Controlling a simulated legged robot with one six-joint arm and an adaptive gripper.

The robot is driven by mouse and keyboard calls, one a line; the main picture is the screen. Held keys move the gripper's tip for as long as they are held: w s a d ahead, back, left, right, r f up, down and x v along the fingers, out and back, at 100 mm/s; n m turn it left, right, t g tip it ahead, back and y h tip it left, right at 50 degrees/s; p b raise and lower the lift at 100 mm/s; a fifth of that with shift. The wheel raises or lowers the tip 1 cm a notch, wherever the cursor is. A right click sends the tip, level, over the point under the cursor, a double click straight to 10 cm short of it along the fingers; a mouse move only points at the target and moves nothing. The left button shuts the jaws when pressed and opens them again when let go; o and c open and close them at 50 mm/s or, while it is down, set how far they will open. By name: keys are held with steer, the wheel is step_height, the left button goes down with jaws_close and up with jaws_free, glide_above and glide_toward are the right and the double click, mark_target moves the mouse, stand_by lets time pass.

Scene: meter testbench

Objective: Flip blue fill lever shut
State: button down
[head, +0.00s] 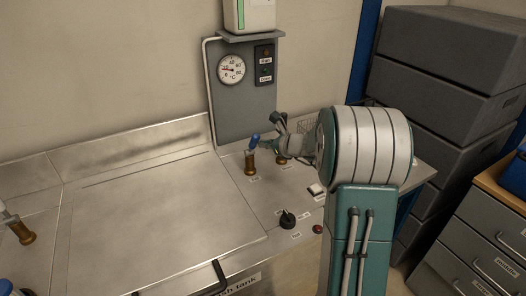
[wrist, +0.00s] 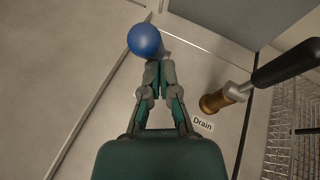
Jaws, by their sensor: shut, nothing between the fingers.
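The blue fill lever (head: 254,141) stands up from a brass base (head: 250,164) on the steel bench, left of my gripper. In the wrist view its round blue end (wrist: 145,39) shows just beyond and slightly left of the fingertips. My gripper (head: 265,150) is shut and empty, with its tips close to the lever. In the wrist view the two fingers (wrist: 160,68) meet at the tips. Whether they touch the lever I cannot tell. The lever's base is hidden in the wrist view.
A black-handled lever on a brass base (wrist: 214,101), labelled Drain, stands right of my fingers, with a wire basket (wrist: 292,130) beyond. A black knob (head: 287,219) and red button (head: 317,229) sit at the front. A gauge panel (head: 243,105) stands behind. The wide tank lid (head: 150,230) is clear.

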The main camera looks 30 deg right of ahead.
mark_target(257, 135)
steer(key=shift+w+a+r+g, duration=0.2)
steer(key=shift+w+a+r, duration=0.1)
steer(key=shift+w+r, duration=0.3)
steer(key=shift+w+a+r+g, duration=0.2)
steer(key=shift+w+a+r, duration=0.15)
steer(key=shift+w, duration=0.3)
steer(key=shift+w+r, duration=0.2)
steer(key=shift+w, duration=0.25)
steer(key=shift+w+d, duration=0.35)
steer(key=shift+d, duration=0.15)
steer(key=shift+a+r, duration=0.15)
steer(key=shift+r, duration=0.05)
